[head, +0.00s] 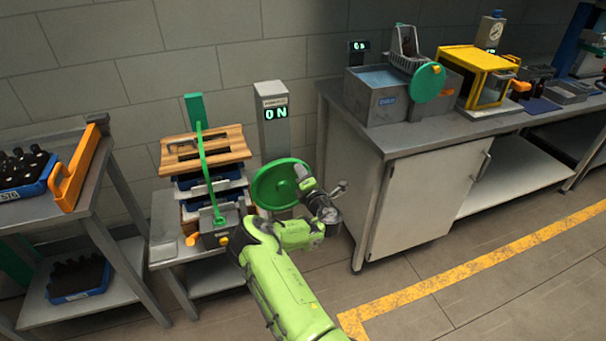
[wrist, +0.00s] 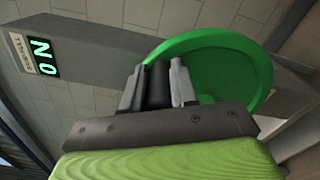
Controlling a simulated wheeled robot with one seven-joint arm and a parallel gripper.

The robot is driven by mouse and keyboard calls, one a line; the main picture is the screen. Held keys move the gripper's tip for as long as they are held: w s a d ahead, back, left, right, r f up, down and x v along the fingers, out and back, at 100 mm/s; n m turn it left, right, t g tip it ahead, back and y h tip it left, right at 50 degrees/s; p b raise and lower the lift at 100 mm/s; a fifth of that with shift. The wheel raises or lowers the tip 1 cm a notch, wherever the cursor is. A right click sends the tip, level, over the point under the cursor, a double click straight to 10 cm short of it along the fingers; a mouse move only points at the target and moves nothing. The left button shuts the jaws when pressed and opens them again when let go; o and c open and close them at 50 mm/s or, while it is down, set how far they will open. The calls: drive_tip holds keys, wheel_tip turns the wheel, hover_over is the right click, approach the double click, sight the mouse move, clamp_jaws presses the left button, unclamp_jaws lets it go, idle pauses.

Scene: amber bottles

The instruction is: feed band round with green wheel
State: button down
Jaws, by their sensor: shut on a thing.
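The green wheel (head: 272,187) stands upright beside a grey post, to the right of a stack of blue crates (head: 209,186) under a wooden lid (head: 205,147). A green band (head: 204,158) runs over the lid and down the front of the stack to a grey box with an orange knob. In the wrist view the wheel (wrist: 235,75) fills the area behind my gripper (wrist: 158,82). My gripper is shut on the wheel's dark handle (wrist: 157,88).
The post display (head: 275,112) reads ON. A rack with an orange bracket (head: 74,172) and bottle crates stands left. At right, a bench (head: 440,128) carries a grey tank with another green wheel (head: 427,82) and a yellow-framed case. The floor in front is clear.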

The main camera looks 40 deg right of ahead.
drive_tip(key=c, duration=0.9)
unclamp_jaws()
drive_tip(key=shift+s, duration=0.1)
drive_tip(key=shift+s, duration=0.35)
drive_tip(key=b+v, duration=0.3)
drive_tip(key=v, duration=0.4)
drive_tip(key=b+v, duration=0.3)
drive_tip(key=v, duration=0.5)
drive_tip(key=shift+w+a+b, duration=0.1)
drive_tip(key=shift+a+b, duration=0.15)
drive_tip(key=shift+b, duration=0.05)
